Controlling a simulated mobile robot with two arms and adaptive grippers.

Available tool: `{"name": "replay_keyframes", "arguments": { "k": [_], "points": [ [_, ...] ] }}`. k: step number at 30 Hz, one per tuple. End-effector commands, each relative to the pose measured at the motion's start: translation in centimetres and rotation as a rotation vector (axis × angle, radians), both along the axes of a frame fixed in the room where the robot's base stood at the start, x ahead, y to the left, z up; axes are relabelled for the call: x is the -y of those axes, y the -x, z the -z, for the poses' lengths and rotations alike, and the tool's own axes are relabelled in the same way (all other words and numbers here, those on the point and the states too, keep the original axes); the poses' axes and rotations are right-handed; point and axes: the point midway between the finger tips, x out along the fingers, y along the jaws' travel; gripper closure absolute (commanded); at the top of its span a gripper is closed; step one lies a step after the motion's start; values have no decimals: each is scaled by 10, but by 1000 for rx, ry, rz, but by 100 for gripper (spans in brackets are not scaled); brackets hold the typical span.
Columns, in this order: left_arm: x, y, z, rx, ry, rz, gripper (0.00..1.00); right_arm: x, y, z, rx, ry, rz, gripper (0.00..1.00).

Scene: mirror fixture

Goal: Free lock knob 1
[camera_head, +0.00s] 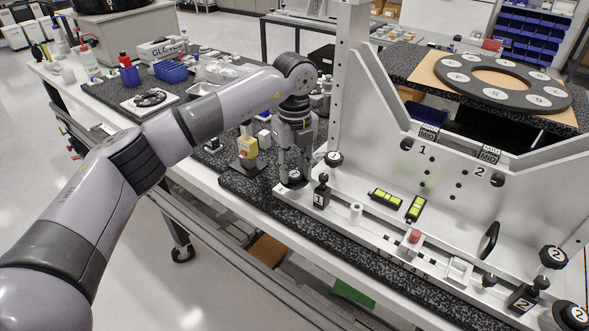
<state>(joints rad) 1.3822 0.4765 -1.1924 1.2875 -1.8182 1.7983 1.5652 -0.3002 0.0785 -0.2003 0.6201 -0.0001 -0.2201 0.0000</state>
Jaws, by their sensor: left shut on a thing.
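The white mirror fixture (440,170) stands on a black speckled slab. My left gripper (292,175) points down at the fixture's left front corner. It is shut on a dark round knob (296,180) there, mostly hidden between the fingers; it appears to be lock knob 1, but its label cannot be read. Another black knob marked 1 (333,159) sits just right of the gripper, apart from it. A black block marked 1 (320,192) with a small knob on top stands in front of that. My right gripper is out of view.
Knobs marked 2 (553,257) and a black block marked 2 (523,297) are at the fixture's right end. Two green-yellow levels (414,208) and a red-capped part (414,236) lie along the rail.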

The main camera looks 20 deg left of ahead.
Motion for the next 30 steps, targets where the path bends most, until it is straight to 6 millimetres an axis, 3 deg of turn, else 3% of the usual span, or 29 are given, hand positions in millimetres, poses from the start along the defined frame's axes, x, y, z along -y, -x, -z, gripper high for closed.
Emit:
{"name": "replay_keyframes", "arguments": {
  "k": [21,22,30],
  "points": [
    [-1,-1,-2,5,-1,-79,96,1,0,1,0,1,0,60],
    [-1,-1,-2,5,-1,-79,66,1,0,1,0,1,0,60],
    [0,-1,-1,3,0,-77,48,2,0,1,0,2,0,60]
  ]
}}
